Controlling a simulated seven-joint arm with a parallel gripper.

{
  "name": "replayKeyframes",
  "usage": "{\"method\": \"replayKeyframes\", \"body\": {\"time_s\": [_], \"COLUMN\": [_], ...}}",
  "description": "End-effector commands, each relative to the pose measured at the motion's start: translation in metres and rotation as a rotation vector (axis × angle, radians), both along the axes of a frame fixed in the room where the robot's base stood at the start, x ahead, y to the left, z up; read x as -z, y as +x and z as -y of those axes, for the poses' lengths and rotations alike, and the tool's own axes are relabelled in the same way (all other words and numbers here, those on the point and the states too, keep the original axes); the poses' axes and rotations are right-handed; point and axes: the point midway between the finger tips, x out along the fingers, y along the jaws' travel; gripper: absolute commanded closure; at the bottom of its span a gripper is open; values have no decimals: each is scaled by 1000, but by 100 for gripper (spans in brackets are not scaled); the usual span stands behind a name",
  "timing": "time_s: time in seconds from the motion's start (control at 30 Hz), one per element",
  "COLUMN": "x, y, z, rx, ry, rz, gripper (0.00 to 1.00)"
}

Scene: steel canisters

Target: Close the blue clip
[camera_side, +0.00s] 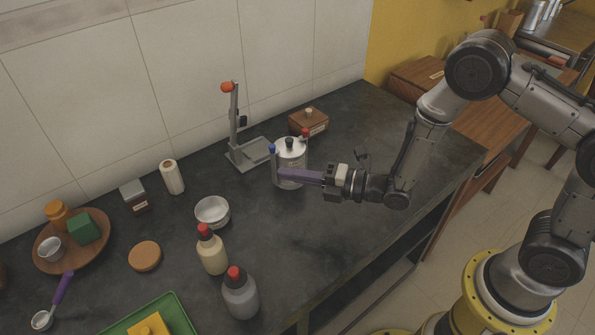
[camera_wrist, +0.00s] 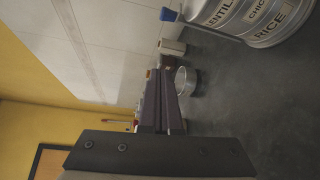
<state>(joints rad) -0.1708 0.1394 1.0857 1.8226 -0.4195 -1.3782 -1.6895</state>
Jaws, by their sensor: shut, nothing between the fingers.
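The steel canister (camera_side: 290,150) stands upright on the dark counter. In the wrist view the canister (camera_wrist: 262,22) is at the top right, cut off by the frame, with printed words on its side. The blue clip (camera_side: 272,148) is at its left side, its blue tip up near the lid's height; the blue tip also shows in the wrist view (camera_wrist: 168,14). A red clip (camera_side: 305,133) is on the far right side. My gripper (camera_side: 281,174), with purple fingers, is shut and empty, level in front of the canister; its fingers also show in the wrist view (camera_wrist: 161,84). Whether it touches the canister or clip is unclear.
A grey stand (camera_side: 236,130) with an orange knob and a wooden box (camera_side: 308,122) are behind the canister. A metal bowl (camera_side: 212,212), red-capped bottles (camera_side: 212,254) and a white roll (camera_side: 172,177) stand to the left. The counter right of the canister is clear.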

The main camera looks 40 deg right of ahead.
Motion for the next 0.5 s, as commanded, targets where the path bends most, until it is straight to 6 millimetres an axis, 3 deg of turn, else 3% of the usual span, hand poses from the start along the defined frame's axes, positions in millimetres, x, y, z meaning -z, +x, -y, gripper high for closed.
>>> {"method": "replayKeyframes", "body": {"time_s": [0.37,0.4,0.5], "x": [8,6,3], "y": [61,63,65], "z": [-42,-29,-15], "rx": [-2,7,5], "ry": [0,-1,-1], "rz": [1,1,1], "gripper": [100,100,100]}}
